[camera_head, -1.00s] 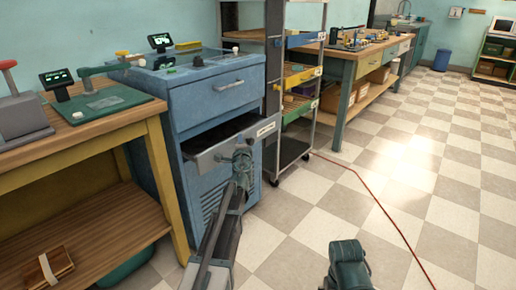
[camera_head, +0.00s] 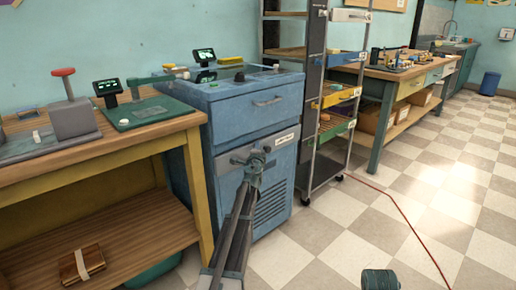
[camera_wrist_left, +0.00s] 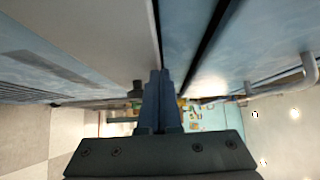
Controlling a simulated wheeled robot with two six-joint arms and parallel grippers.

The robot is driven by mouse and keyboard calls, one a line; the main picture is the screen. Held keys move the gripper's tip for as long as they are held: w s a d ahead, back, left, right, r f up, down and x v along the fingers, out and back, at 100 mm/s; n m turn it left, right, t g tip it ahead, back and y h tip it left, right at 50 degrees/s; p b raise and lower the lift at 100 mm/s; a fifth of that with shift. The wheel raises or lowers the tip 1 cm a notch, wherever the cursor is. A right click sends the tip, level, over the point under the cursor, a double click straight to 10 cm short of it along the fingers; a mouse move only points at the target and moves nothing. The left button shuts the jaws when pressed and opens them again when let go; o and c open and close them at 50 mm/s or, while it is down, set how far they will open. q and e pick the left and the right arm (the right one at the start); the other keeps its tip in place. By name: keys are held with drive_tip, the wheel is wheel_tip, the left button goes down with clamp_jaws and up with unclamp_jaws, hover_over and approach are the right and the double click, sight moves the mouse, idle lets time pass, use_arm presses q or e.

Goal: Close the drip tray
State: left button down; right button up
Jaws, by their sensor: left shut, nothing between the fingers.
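The drip tray's grey front (camera_head: 281,143), with a white label, sits in the blue cabinet (camera_head: 275,185) below its upper drawer. In the head view it looks about level with the cabinet face, and no open interior shows. My left gripper (camera_head: 252,160) is shut and empty, right at the tray front; I cannot tell if it touches. The wrist view shows the shut fingers (camera_wrist_left: 161,88) beside the pale tray front (camera_wrist_left: 120,30), with dark gaps along the panels. Part of my right arm shows at the bottom edge; its gripper is out of view.
The upper drawer's handle (camera_head: 268,101) sticks out above the tray. A wooden bench (camera_head: 100,155) stands close on the left. A wheeled rack (camera_head: 328,150) stands close on the right. A red cable (camera_head: 400,207) crosses the otherwise open tiled floor.

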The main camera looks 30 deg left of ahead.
use_arm(q)
drive_tip(key=shift+w+a, duration=0.1)
drive_tip(key=shift+a, duration=0.3)
drive_tip(key=s+d, duration=0.8)
drive_tip(key=s, duration=0.2)
drive_tip(key=shift+s+d, duration=0.35)
drive_tip(key=shift+d, duration=0.05)
